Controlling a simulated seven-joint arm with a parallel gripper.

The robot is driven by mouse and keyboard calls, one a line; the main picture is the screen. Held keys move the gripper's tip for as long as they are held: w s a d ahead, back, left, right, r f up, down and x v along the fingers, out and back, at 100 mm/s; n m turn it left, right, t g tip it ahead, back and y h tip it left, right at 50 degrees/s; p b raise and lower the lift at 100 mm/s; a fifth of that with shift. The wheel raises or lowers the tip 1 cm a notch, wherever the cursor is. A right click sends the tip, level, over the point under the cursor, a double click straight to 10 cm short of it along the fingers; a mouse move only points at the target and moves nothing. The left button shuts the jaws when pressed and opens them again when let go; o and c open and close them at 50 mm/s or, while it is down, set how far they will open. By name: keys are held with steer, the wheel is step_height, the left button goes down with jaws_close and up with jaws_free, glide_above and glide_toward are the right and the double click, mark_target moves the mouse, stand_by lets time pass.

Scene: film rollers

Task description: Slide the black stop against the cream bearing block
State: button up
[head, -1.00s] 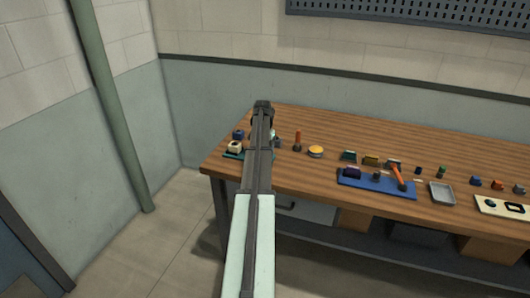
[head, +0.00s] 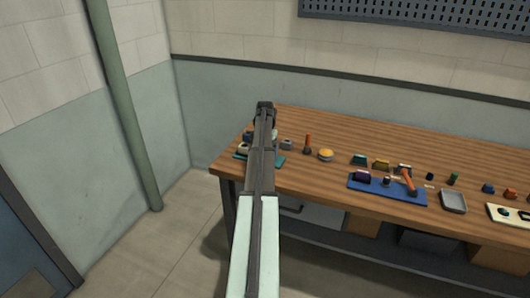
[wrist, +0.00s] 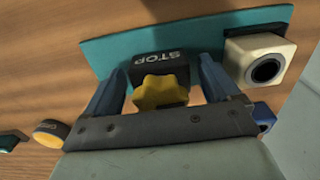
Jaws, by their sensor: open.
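In the wrist view the black stop (wrist: 148,67), lettered STOP, sits on a teal plate (wrist: 110,48). A yellow star-shaped knob (wrist: 160,93) stands at its near side. The cream bearing block (wrist: 248,52), with a dark round bore, is at the plate's right end, apart from the stop. My gripper (wrist: 162,66) is open, its blue fingers on either side of the stop and knob. The right finger is in the gap between stop and block. In the head view my gripper (head: 264,106) and arm hide the stop; part of the teal plate (head: 279,162) shows.
A yellow-topped round part (wrist: 46,133) lies left in the wrist view, and a blue part (wrist: 264,115) shows at right. A blue mat (head: 405,197) with tools and a grey tray (head: 453,201) lie farther right.

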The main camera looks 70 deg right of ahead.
step_height(320, 180, up, 14)
stand_by(0.6)
steer(key=shift+f, duration=0.15)
steer(key=shift+c, duration=0.2)
steer(key=shift+n, duration=0.3)
steer(key=c, duration=0.3)
steer(key=shift+n, duration=0.5)
steer(key=shift+c, duration=0.3)
steer(key=n, duration=1.6)
steer(key=shift+f, duration=0.25)
step_height(320, 180, down, 13)
steer(key=shift+f, duration=0.1)
